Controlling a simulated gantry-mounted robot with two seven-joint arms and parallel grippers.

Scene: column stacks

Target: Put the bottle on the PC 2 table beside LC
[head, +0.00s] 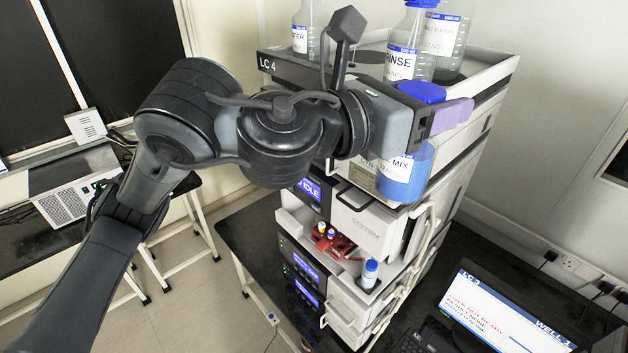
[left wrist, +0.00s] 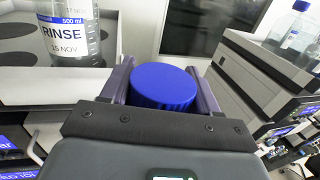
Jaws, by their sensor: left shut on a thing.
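My left gripper (head: 447,113) is shut on a bottle (head: 402,178) with a blue cap, blue liquid and a white label reading MIX. In the left wrist view, the blue cap of the bottle (left wrist: 163,87) sits between the two purple fingers of the gripper (left wrist: 160,85). In the head view the bottle hangs upright in front of the LC 4 column stack (head: 350,75), just below its top tray. The fingers cover part of its neck. The black table (head: 262,228) under the stack is partly visible. My right gripper is not in view.
A RINSE bottle (head: 411,45) and other bottles stand in the stack's top tray, close behind my gripper. A small vial (head: 370,273) and a red rack (head: 333,240) sit in the open lower bay. A monitor (head: 500,315) showing LC 3 stands at the lower right.

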